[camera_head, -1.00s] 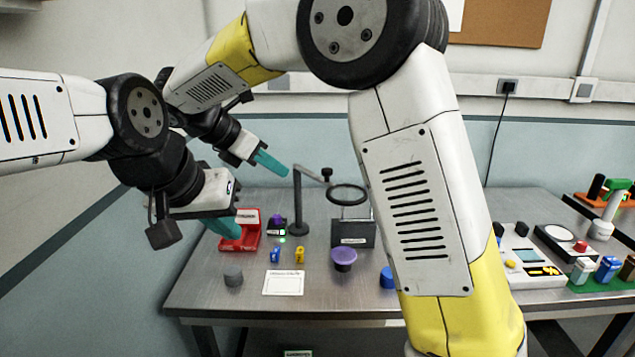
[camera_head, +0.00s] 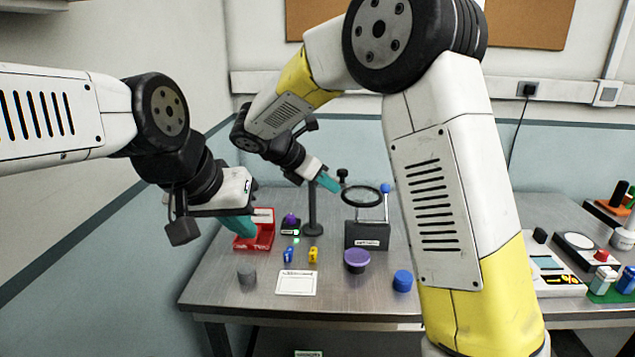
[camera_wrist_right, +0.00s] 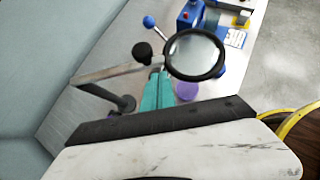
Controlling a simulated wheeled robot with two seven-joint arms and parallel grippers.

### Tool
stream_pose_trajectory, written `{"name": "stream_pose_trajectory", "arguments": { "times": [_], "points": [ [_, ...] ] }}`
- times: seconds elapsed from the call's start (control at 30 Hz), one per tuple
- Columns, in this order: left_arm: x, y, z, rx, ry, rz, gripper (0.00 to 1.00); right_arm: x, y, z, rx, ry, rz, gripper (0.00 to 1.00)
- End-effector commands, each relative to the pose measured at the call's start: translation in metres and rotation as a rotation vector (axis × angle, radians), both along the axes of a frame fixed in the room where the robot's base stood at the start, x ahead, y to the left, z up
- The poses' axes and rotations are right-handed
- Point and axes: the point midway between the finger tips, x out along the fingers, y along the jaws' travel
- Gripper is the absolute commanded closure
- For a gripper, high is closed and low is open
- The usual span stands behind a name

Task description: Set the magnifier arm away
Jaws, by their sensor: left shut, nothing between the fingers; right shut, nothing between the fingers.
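The magnifier arm has a dark post (camera_head: 312,212), a black ring lens (camera_head: 361,196) and a black knob (camera_head: 343,174). The ring hangs over a dark grey box. My right gripper (camera_head: 329,182) is shut and empty, close beside the knob and over the arm. In the right wrist view its teal fingers (camera_wrist_right: 158,90) point at the space between the knob (camera_wrist_right: 142,51) and the ring (camera_wrist_right: 195,55); I cannot tell whether they touch the arm (camera_wrist_right: 108,73). My left gripper (camera_head: 240,226) is shut and empty, above the red tray at the left.
The red tray (camera_head: 265,240), a dark grey box (camera_head: 367,236) with a blue-topped lever (camera_head: 386,188), a purple-topped jar (camera_head: 356,262) and a blue cylinder (camera_head: 402,281) stand on the table. A white card (camera_head: 296,283) lies in front. My right arm covers the middle right.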

Motion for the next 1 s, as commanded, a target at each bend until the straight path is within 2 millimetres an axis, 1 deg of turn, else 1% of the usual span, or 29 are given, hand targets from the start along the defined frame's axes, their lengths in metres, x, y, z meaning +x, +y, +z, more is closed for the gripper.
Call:
{"name": "stream_pose_trajectory", "arguments": {
  "times": [0.1, 0.2, 0.67, 1.0],
  "points": [
    [0.0, 0.0, 0.0, 0.0, 0.0, 0.0, 1.0, 0.006, -0.008, 0.0, 0.0, 0.0, 0.001, 1.0],
    [0.0, 0.0, 0.0, 0.0, 0.0, 0.0, 1.0, 0.009, -0.011, 0.0, 0.0, 0.0, 0.0, 1.0],
    [0.0, 0.0, 0.0, 0.0, 0.0, 0.0, 1.0, 0.009, -0.012, 0.0, -0.001, 0.001, 0.011, 1.0],
    [0.0, 0.0, 0.0, 0.0, 0.0, 0.0, 1.0, 0.012, -0.019, 0.0, 0.001, 0.001, 0.097, 1.0]
  ]
}}
